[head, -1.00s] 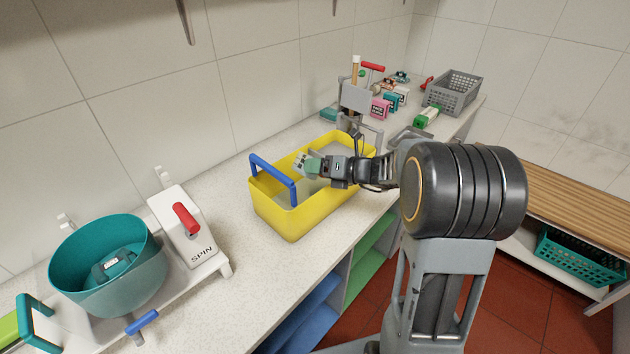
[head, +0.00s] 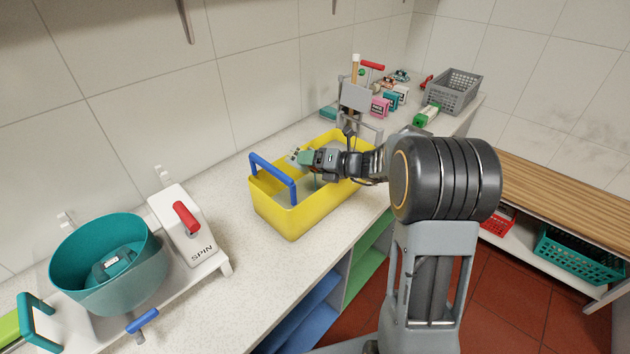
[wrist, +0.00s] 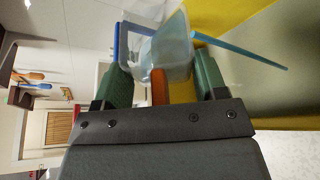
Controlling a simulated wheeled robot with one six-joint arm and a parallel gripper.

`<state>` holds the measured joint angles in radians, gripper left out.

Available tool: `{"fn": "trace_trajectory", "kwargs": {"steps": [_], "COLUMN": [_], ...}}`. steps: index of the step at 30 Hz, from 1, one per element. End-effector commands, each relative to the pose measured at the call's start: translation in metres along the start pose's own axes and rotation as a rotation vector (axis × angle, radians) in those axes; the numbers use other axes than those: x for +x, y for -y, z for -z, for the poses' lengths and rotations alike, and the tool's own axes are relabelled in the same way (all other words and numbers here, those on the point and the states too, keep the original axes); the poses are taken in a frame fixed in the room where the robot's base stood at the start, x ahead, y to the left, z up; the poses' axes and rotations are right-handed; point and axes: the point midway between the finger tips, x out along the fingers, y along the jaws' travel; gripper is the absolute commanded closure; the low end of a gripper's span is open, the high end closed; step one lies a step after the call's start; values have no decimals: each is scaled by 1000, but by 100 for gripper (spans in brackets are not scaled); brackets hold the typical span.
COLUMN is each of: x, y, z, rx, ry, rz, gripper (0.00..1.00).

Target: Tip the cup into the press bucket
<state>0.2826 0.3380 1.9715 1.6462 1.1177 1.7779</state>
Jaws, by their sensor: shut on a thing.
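The yellow bucket (head: 292,220) with a blue handle (head: 272,172) stands on the counter; I take it for the press bucket. My gripper (head: 305,157) is over its opening, turned sideways. In the wrist view my gripper (wrist: 162,75) has its green fingers around a translucent pale-blue cup (wrist: 170,50) and an orange piece (wrist: 159,88). A thin blue stick (wrist: 250,52) projects beside the cup. The cup's contents and exact tilt cannot be told. In the head view the cup is too small to make out clearly.
A teal tub (head: 110,285) and a white SPIN box (head: 185,228) with a red lever stand at left. A grey press-like stand (head: 356,98) is behind the bucket. A grey basket (head: 453,92) sits at the far end.

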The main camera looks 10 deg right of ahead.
Motion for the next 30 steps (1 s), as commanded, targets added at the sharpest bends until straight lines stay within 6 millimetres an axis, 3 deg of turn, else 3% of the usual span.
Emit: {"fn": "trace_trajectory", "kwargs": {"steps": [19, 30], "x": [31, 29], "y": [5, 4], "z": [-9, -11], "rx": [70, 108], "ry": [-1, 0], "rz": [-29, -44], "gripper": [59, 59]}}
